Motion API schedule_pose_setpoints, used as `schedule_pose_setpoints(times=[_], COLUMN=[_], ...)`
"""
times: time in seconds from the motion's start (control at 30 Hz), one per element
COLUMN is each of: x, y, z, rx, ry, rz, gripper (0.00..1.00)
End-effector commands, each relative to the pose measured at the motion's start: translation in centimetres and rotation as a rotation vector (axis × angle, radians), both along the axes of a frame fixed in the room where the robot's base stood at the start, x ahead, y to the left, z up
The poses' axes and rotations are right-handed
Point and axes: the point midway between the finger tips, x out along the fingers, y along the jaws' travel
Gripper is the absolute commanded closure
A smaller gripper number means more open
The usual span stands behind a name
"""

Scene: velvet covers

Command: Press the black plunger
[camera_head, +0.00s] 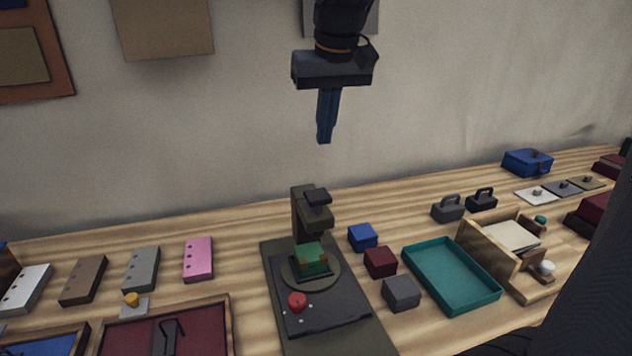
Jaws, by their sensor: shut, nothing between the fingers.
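A dark press stands on a long dark base (330,335) in the middle of the table. Its upright column (299,215) carries an arm with a black plunger (317,197) on top. A green box (311,259) with brownish corners sits on a round plate (289,275) below the press head. A red knob (297,301) is on the dark panel in front of it. My gripper (324,139) points down with its blue fingers together and empty. It hangs in the air above the press, apart from the plunger.
Blue (362,236), dark red (380,262) and grey (401,293) boxes stand right of the press, beside a teal tray (450,275). A wooden drawer box (505,255) is farther right. Upright covers, including a pink one (198,259), and a dark red framed tray (205,325) lie left.

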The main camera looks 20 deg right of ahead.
Motion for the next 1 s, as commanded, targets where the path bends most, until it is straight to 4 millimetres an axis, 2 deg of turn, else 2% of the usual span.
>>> schedule_pose_setpoints(times=[0.6,0.8,1.0], x=[2.5,2.6,2.6], y=[0.2,0.2,0.2], z=[-10.5,-12.5,-13.1], rx=[0.0,0.0,0.0], ry=[0.006,0.003,0.001], rz=[0.004,0.004,0.005], gripper=[1.0,1.0,1.0])
